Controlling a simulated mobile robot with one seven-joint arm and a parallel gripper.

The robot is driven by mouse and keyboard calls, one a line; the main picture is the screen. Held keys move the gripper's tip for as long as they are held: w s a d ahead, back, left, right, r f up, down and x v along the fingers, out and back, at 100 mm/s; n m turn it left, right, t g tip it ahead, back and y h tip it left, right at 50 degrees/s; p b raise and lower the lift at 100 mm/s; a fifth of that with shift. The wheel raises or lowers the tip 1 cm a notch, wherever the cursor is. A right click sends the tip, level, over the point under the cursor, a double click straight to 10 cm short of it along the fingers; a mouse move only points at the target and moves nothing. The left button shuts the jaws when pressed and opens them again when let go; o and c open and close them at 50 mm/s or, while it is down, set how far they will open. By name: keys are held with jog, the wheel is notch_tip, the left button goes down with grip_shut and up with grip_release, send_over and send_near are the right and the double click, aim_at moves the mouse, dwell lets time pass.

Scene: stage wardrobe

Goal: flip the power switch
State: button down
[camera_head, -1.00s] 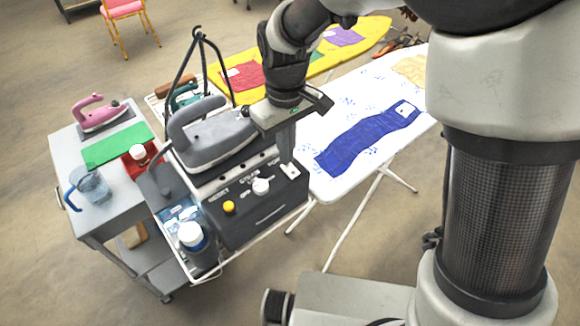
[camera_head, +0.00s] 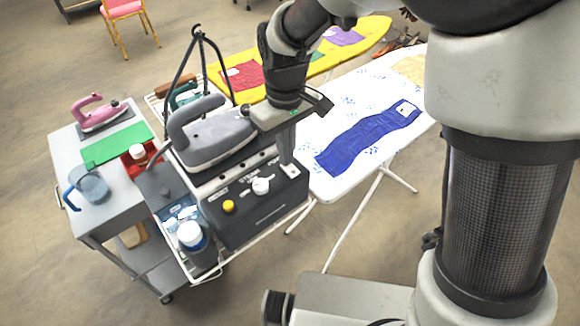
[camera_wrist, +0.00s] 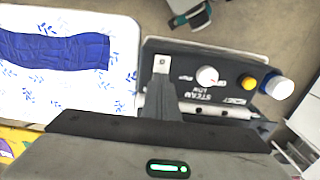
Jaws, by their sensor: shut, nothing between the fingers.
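The steam station's dark front panel (camera_head: 255,209) carries a yellow reset button (camera_head: 229,207), a white steam knob (camera_head: 261,186) and, at its right end, a small pale power switch (camera_head: 290,170). In the wrist view the switch (camera_wrist: 162,64) shows just beyond the finger ends, beside a partly hidden label; the white knob (camera_wrist: 207,76) and yellow button (camera_wrist: 249,83) lie to its right. My gripper (camera_head: 286,155) is shut and empty, its fingers pointing down at the switch. I cannot tell whether they touch it or which way the switch is set.
A grey iron (camera_head: 215,140) rests on top of the station, close left of my gripper. A white-capped bottle (camera_head: 191,236) stands at the station's left. An ironing board (camera_head: 330,130) with a blue cloth lies behind and right. A grey cart (camera_head: 95,222) is left.

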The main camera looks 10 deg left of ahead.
jog(key=shift+f, duration=0.45)
notch_tip(320, 180, up, 7)
jog(key=p, duration=0.4)
jog(key=shift+p, duration=0.4)
dwell(0.5)
